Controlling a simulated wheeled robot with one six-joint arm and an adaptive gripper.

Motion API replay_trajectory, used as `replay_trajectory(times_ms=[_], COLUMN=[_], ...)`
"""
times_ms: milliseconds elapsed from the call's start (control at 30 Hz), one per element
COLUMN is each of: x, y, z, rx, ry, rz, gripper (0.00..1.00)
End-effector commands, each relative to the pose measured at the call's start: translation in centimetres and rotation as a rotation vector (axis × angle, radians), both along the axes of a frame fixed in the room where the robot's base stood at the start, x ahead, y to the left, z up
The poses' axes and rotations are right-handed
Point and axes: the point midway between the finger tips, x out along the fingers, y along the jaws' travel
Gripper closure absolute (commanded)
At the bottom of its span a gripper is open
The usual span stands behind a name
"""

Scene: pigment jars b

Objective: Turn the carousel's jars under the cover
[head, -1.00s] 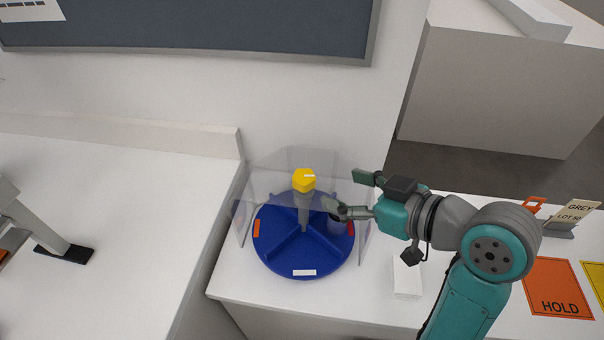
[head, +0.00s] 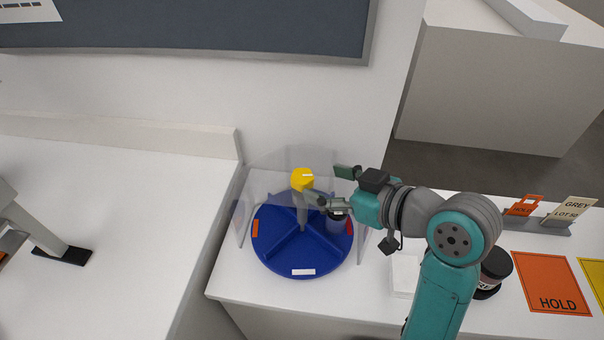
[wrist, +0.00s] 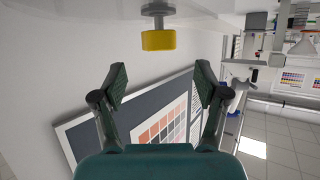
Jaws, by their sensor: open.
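The blue carousel (head: 275,256) is a round, divided tray on the bench, with a grey central post and a yellow knob (head: 302,179) on top. A jar with a dark lid (head: 337,224) stands in its right compartment. The clear cover (head: 262,178) stands around the back and sides. My gripper (head: 330,184) is open and empty just right of the knob, above the carousel's right side. In the wrist view the knob (wrist: 158,40) lies beyond the open fingers (wrist: 160,84), centred between them and apart from both.
A dark jar (head: 493,270) stands right of my arm beside an orange HOLD mat (head: 550,284). A white block (head: 404,273) lies right of the carousel. Tags stand in a holder (head: 545,224) at the back right. The left bench (head: 130,200) is mostly clear.

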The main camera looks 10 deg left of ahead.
Motion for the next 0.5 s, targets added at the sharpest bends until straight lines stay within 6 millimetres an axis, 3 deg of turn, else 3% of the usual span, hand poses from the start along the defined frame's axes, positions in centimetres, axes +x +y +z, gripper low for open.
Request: replay_trajectory(times_ms=[200,500], x=[2.1,3.8], y=[3.0,5.1], z=[-1.5,-2.6], rx=[0.000,-0.001], ry=[0.002,-0.001], rz=[0.003,0.000], gripper=[0.27,0.27])
